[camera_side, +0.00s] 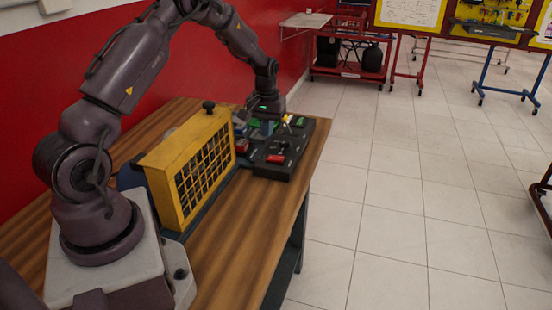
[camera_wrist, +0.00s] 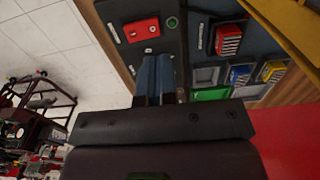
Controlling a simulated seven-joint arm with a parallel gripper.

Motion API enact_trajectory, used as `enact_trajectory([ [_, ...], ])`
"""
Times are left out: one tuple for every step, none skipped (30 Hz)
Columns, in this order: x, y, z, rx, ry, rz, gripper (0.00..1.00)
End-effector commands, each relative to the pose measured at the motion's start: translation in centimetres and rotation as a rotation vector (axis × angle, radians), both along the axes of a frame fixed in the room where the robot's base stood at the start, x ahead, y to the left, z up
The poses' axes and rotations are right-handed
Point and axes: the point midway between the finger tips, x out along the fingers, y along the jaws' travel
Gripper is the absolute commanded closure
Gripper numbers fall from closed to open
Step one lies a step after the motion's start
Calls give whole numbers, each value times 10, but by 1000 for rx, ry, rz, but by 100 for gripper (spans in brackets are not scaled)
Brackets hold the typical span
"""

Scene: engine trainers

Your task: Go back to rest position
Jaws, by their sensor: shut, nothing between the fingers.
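My gripper (camera_wrist: 154,76) shows in the wrist view as two blue fingers side by side, pressed together with nothing between them. It points toward a dark panel (camera_wrist: 118,18) with a red block (camera_wrist: 141,30) and a round green-ringed part (camera_wrist: 172,22) on it. In the side view my arm reaches over a yellow barred box, and its gripper hangs low over the far end of the table, close above the dark tray (camera_side: 262,170). The fingertips are small and partly hidden there.
The yellow barred box (camera_side: 188,165) stands on the wooden table (camera_side: 245,235) between my base and the tray. A red wall (camera_side: 100,45) runs behind. Coloured blocks, including a green one (camera_wrist: 211,94) and a blue one (camera_wrist: 240,75), sit in slots. Open tiled floor lies right of the table.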

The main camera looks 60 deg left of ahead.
Motion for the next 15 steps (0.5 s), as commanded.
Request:
enact_trajectory([
  [0,0,0,0,0,-5,100],
  [0,0,0,-1,2,-14,100],
  [-5,-3,-3,-10,17,-24,100],
  [-9,-6,-6,-18,30,-30,100],
  [-16,-9,-10,-29,47,-37,100],
  [-23,-15,-8,-40,62,-49,100],
  [-28,-20,-2,-43,66,-61,100],
  [-32,-26,5,-45,68,-76,100],
  [-36,-35,16,-46,67,-99,100],
  [-39,-42,24,-45,65,-117,100],
  [-43,-49,34,-43,63,-136,100],
  [-47,-59,47,-40,56,-161,100],
  [-50,-67,57,-37,51,-181,100],
  [-54,-75,67,-33,44,-203,100],
  [-60,-86,80,-26,33,-231,100],
])
